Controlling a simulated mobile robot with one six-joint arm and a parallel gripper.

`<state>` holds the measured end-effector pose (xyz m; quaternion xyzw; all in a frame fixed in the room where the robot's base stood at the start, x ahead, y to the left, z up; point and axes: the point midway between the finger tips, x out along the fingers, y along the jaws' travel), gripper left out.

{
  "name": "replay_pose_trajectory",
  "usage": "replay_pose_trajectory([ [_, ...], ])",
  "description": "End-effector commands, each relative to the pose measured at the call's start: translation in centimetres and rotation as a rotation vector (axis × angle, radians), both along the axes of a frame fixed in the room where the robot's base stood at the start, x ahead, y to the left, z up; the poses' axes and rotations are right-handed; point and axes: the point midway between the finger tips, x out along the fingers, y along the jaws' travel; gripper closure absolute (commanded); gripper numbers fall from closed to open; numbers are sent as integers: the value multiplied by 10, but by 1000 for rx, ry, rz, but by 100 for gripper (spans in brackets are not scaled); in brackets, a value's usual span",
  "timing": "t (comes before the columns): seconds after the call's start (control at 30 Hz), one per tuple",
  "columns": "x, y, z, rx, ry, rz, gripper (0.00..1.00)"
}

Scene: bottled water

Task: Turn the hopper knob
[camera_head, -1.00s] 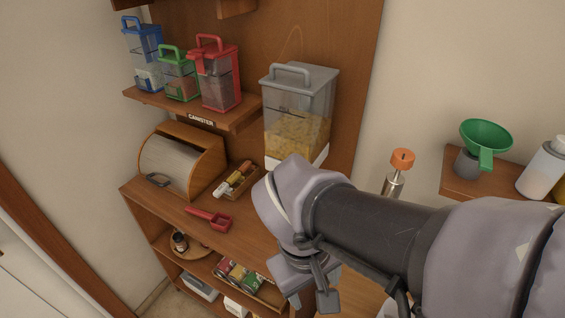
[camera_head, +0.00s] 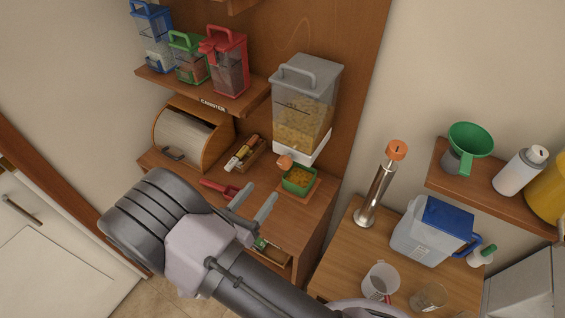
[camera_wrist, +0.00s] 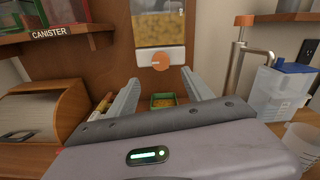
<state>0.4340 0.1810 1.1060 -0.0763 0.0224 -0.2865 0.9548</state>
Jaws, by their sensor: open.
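The hopper (camera_head: 305,100) is a clear bin of yellow pieces with a grey lid and handle, on a white base. Its round orange knob (camera_head: 284,162) is at the front of the base. In the wrist view the knob (camera_wrist: 160,62) faces me, with a lighter notch on its face. A green box (camera_head: 298,182) holding yellow pieces sits below the hopper's base; it also shows in the wrist view (camera_wrist: 163,101). My gripper (camera_head: 254,201) is open and empty in front of the knob, apart from it. In the wrist view the knob appears between and beyond the fingers (camera_wrist: 158,80).
A tray of small jars (camera_head: 245,156) and a bread box (camera_head: 190,135) stand left of the hopper. A red scoop (camera_head: 218,188) lies near my gripper. A tall steel tap with an orange top (camera_head: 378,185) and a blue-lidded pitcher (camera_head: 432,232) are at right.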

Motion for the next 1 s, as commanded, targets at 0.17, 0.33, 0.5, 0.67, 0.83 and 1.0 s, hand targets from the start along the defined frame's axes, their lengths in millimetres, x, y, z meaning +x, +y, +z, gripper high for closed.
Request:
replay_pose_trajectory([
  [0.17,39,-28,0,1,0,-7,41],
  [0.33,72,-50,0,1,-1,-6,41],
  [0.5,92,-63,0,2,0,-4,41],
  [0.67,98,-66,0,1,0,-2,41],
  [0.83,98,-66,0,1,0,-2,41],
  [1.0,98,-66,0,1,0,-2,70],
])
